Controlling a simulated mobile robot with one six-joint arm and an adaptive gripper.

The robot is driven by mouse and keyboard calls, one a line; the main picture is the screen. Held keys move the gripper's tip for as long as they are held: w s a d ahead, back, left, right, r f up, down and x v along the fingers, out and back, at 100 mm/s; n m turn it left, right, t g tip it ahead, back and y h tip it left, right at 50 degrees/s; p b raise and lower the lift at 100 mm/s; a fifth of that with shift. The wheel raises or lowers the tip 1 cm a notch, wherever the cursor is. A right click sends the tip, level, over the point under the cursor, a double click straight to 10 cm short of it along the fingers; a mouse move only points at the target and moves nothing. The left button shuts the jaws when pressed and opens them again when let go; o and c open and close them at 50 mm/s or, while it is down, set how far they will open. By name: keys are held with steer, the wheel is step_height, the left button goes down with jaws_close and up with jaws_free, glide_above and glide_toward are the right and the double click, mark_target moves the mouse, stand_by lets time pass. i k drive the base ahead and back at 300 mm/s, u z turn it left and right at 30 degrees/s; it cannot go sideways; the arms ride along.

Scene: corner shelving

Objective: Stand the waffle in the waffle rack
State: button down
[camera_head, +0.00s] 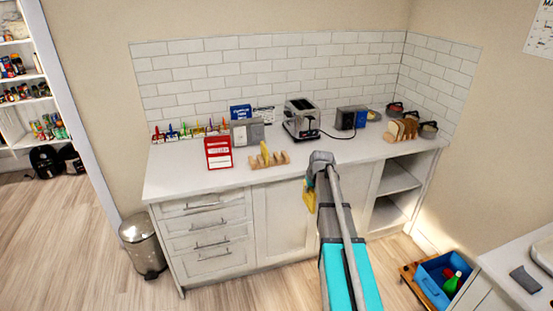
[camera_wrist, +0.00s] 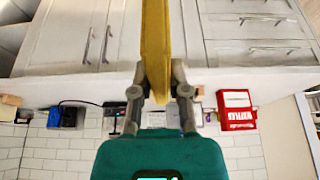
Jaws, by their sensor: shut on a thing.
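The yellow waffle (camera_head: 309,198) hangs in front of the counter's front edge, held by my gripper (camera_head: 309,180). In the wrist view the waffle (camera_wrist: 157,40) shows edge-on between the two fingers of my gripper (camera_wrist: 158,82), which are shut on it. The wooden waffle rack (camera_head: 282,159) stands near the counter's front edge, to the left of my gripper and apart from it. A yellow upright piece (camera_head: 265,152) stands in the rack.
A red and white box (camera_head: 218,153) stands left of the rack, with a grey appliance (camera_head: 246,132) behind. A toaster (camera_head: 301,119) stands further back. Bread slices (camera_head: 401,130) and pots are at right. The counter (camera_head: 335,157) is clear right of the rack.

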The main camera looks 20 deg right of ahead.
mark_target(269, 160)
steer(key=i, duration=0.9)
steer(key=z, duration=0.05)
